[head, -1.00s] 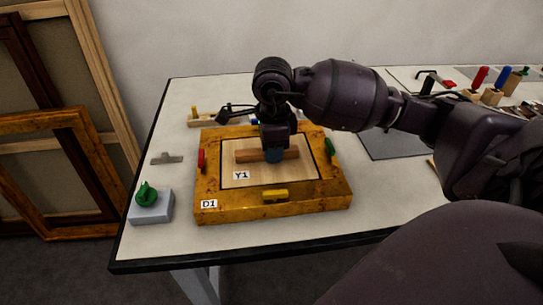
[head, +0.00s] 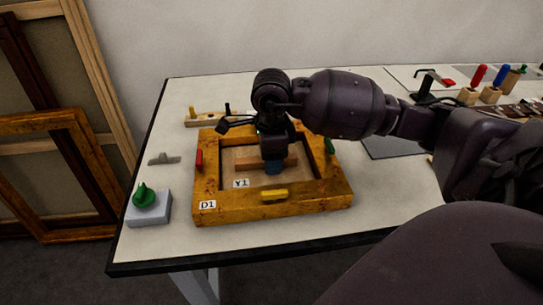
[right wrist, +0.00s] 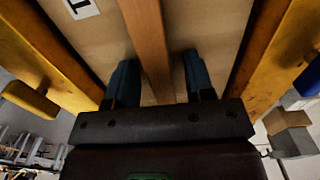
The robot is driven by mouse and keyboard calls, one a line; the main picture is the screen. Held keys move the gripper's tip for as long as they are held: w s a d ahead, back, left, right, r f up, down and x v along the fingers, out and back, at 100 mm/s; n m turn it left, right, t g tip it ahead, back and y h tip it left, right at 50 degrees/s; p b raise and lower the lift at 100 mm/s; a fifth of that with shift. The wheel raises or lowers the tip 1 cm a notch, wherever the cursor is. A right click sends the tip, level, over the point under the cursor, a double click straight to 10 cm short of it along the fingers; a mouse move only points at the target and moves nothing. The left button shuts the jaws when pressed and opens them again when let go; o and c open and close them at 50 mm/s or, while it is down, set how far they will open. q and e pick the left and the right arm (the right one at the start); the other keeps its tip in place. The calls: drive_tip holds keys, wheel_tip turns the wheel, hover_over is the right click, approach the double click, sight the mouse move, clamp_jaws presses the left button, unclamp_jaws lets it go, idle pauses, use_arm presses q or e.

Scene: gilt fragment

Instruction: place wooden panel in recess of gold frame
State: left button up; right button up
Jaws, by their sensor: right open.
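The gold frame (head: 328,200), labelled D1, lies flat on the table with red, green and yellow tabs on its rim. The light wooden panel (head: 262,181), labelled Y1, lies inside the frame's opening, below the top of the rim. A brown wooden bar (head: 246,163) runs across the panel as its handle. My right gripper (head: 273,167) is at the bar, pointing down. In the right wrist view its blue fingers stand open on either side of the bar (right wrist: 148,38), with gaps visible. My arm hides part of the frame's far side. My left gripper is out of view.
A grey block with a green knob (head: 146,204) stands left of the frame, near a small grey metal piece (head: 164,158). A wooden strip with pegs (head: 204,119) lies behind. Tools and blocks fill the right back. The front strip of table is clear.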

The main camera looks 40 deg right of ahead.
wheel_tip(320, 180, up, 12)
drive_tip(key=p, duration=0.2)
drive_tip(key=shift+r, duration=0.15)
drive_tip(key=shift+s, duration=0.1)
idle(0.7)
